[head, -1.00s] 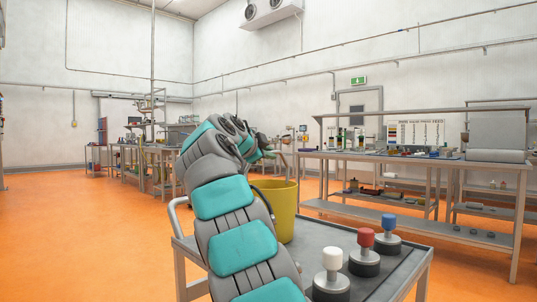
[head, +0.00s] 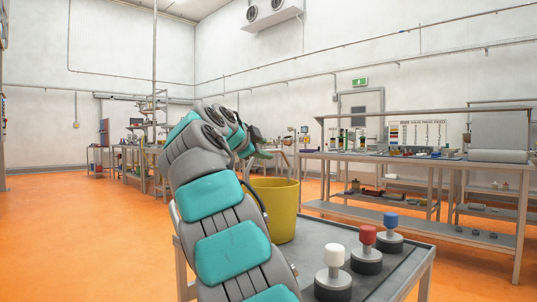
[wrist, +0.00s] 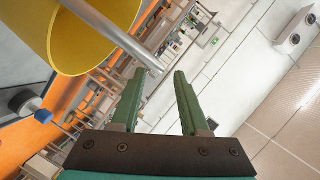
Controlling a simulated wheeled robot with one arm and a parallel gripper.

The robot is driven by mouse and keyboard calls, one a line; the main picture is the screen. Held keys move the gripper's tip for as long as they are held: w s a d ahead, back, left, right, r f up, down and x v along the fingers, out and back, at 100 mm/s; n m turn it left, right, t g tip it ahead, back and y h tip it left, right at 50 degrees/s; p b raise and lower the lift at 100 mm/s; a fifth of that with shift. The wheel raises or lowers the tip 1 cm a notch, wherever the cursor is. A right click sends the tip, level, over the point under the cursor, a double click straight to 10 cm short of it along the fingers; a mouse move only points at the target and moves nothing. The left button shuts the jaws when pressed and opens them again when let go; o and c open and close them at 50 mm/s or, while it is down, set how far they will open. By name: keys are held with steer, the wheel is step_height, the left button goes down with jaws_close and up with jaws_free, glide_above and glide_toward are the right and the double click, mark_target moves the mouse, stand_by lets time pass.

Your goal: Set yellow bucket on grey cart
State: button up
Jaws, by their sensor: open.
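The yellow bucket (head: 283,215) stands upright on the top of the grey cart (head: 318,236) in the head view, its lower left side hidden by my arm. The bucket also shows large at the upper left of the wrist view (wrist: 75,48), its round open rim toward the camera. My gripper (head: 262,150) is above the bucket in the head view, small and partly hidden by my wrist.
Three knobbed pieces, white (head: 333,272), red (head: 367,250) and blue (head: 390,233), stand on the cart's right side. A grey bar (wrist: 115,32) crosses before the bucket in the wrist view, ending near the left fingertip. A workbench (head: 420,160) stands behind; orange floor (head: 80,235) is clear left.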

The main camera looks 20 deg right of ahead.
steer(key=v, duration=0.7)
steer(key=shift+s+a+b, duration=0.2)
steer(key=shift+a+b, duration=0.05)
steer(key=shift+b, duration=0.2)
